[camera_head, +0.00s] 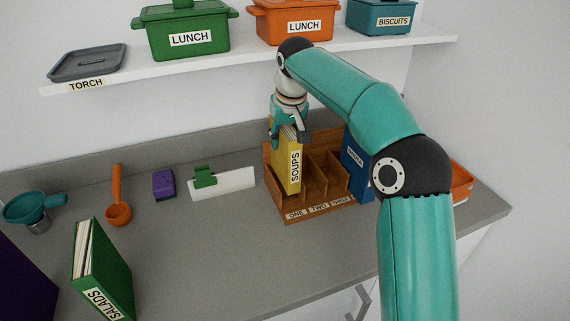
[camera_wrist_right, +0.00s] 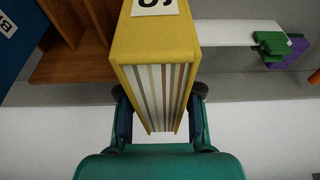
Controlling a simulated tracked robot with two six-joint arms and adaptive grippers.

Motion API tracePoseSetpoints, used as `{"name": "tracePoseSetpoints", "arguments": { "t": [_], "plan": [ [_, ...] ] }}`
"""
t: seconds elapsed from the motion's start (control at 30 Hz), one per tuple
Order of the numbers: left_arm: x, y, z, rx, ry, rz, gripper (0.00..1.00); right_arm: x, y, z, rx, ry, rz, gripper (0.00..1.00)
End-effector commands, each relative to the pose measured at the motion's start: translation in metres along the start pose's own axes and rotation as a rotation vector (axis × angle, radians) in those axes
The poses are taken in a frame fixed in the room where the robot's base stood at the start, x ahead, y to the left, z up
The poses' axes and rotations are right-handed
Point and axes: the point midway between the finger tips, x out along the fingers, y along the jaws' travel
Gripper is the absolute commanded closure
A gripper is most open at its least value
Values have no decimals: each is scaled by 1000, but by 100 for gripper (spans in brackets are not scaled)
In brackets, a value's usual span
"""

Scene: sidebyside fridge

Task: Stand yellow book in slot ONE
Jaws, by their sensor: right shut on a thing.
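The yellow book (camera_head: 292,172), with the spine label SOUPS, is upright in the leftmost compartment of the wooden rack (camera_head: 357,208), behind the label ONE (camera_head: 296,215). I cannot tell whether its bottom rests on the rack floor. My right gripper (camera_head: 289,136) is shut on the book's upper end from above. In the right wrist view the fingers (camera_wrist_right: 159,92) press both covers of the yellow book (camera_wrist_right: 155,45), and the wooden rack (camera_wrist_right: 75,62) shows beside it. My left gripper is out of view.
A blue book (camera_head: 355,165) stands at the rack's right end; the compartments between look empty. A green SALADS book (camera_head: 103,270) stands at the front left. A white board with a green clip (camera_head: 225,182) lies left of the rack. A shelf (camera_head: 230,62) with containers hangs above.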

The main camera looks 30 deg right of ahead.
Motion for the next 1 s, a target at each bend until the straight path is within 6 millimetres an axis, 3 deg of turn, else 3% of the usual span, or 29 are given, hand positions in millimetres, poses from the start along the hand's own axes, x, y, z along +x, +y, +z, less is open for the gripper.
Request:
{"name": "tracePoseSetpoints", "arguments": {
  "t": [0.5, 0.87, 0.9, 1.0],
  "plan": [
    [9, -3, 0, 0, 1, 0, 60, 50, 0, 15, -1, 1, 0, 100],
    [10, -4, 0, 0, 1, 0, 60, 54, -1, 16, -1, 2, 0, 100],
    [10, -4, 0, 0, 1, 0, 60, 54, -1, 16, -1, 1, 0, 60],
    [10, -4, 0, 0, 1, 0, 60, 54, -1, 16, -1, 1, 0, 44]
  ]
}}
